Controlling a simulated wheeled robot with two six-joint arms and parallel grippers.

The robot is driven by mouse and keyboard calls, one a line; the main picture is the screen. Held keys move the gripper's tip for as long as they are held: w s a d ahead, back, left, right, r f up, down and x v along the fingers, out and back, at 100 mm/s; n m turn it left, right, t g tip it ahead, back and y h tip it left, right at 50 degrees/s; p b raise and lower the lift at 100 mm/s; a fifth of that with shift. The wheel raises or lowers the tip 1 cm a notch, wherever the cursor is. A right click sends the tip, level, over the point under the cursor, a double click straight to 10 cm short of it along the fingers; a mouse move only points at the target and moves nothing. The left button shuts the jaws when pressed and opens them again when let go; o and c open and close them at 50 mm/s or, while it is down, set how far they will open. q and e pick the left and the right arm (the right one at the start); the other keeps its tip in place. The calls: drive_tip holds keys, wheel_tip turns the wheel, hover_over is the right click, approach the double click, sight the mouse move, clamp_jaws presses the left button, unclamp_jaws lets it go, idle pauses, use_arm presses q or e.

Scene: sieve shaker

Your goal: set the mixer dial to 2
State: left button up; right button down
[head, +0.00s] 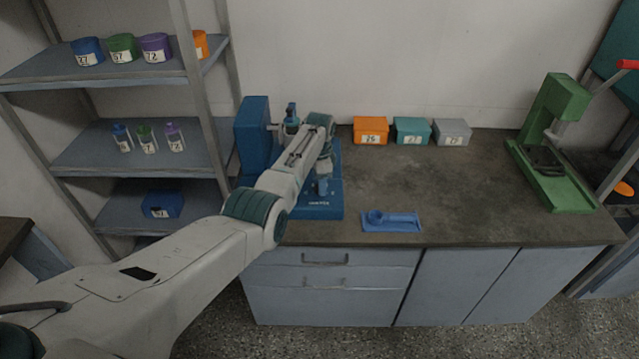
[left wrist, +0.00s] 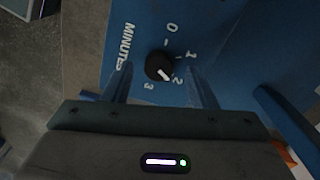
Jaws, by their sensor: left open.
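The blue mixer (head: 254,135) stands on the bench next to the shelf. Its black dial (left wrist: 160,67) shows in the left wrist view, on a blue face marked MINUTES and 0, 1, 2, 3. The white pointer line on the dial points at or very near the 2. My left gripper (left wrist: 161,88) is open, with one finger on each side of the dial in that view. I cannot tell whether the fingers touch it. In the head view my left arm covers part of the mixer, and the dial cannot be made out. My right gripper is not in view.
A blue tray with a scoop-like piece (head: 390,220) lies near the bench front. Orange (head: 370,130), teal (head: 411,131) and grey (head: 452,132) boxes stand along the wall. A green press (head: 556,150) is at the right. The middle of the bench is clear.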

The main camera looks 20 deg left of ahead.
use_arm(q)
wheel_tip(320, 180, up, 10)
drive_tip(key=b, duration=0.1)
drive_tip(key=shift+f, duration=0.15)
idle(0.4)
